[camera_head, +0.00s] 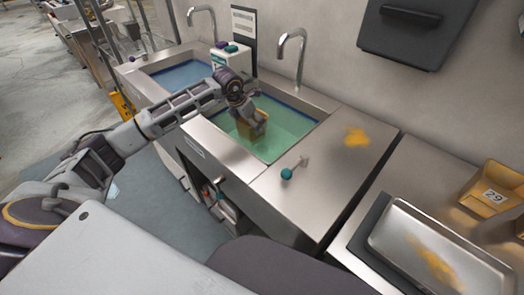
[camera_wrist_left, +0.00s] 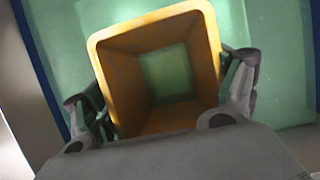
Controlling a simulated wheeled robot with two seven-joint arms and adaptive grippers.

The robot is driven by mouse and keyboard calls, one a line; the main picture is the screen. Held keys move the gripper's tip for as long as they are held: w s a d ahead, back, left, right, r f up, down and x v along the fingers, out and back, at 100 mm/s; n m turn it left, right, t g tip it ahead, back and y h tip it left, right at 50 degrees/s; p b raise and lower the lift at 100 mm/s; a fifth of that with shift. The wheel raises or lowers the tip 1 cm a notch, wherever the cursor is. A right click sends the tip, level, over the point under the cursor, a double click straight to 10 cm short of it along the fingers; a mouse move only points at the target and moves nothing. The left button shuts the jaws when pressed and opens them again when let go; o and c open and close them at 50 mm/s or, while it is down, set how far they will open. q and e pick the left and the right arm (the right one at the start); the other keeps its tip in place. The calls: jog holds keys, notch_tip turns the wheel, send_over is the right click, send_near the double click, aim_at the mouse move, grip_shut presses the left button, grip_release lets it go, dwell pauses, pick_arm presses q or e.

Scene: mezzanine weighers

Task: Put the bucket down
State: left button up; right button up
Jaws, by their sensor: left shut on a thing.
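The yellow bucket (camera_head: 257,129) is in my left gripper (camera_head: 248,122), over or in the sink basin with green water (camera_head: 285,132). I cannot tell whether it touches the water. In the left wrist view the bucket (camera_wrist_left: 205,68) shows its open square mouth toward the camera. A finger of my left gripper (camera_wrist_left: 165,105) lies on each side of it. Its inside holds no visible solid, and its bottom looks green. The gripper hides part of the bucket in the head view. My right gripper is not in view.
A basin with blue water (camera_head: 185,76) lies to the left. Curved taps (camera_head: 301,62) stand behind. The steel counter (camera_head: 325,185) right of the sink carries a yellow spill (camera_head: 357,136) and a teal-ended tool (camera_head: 287,173). A steel tray (camera_head: 385,235) and a bucket marked 29 (camera_head: 490,198) are at right.

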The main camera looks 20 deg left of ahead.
aim_at(241, 124)
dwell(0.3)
pick_arm(q)
jog(key=shift+f, duration=2.45)
jog(key=shift+f, duration=2.5)
jog(key=shift+f, duration=0.1)
jog(key=o, duration=1.3)
jog(key=v, duration=1.2)
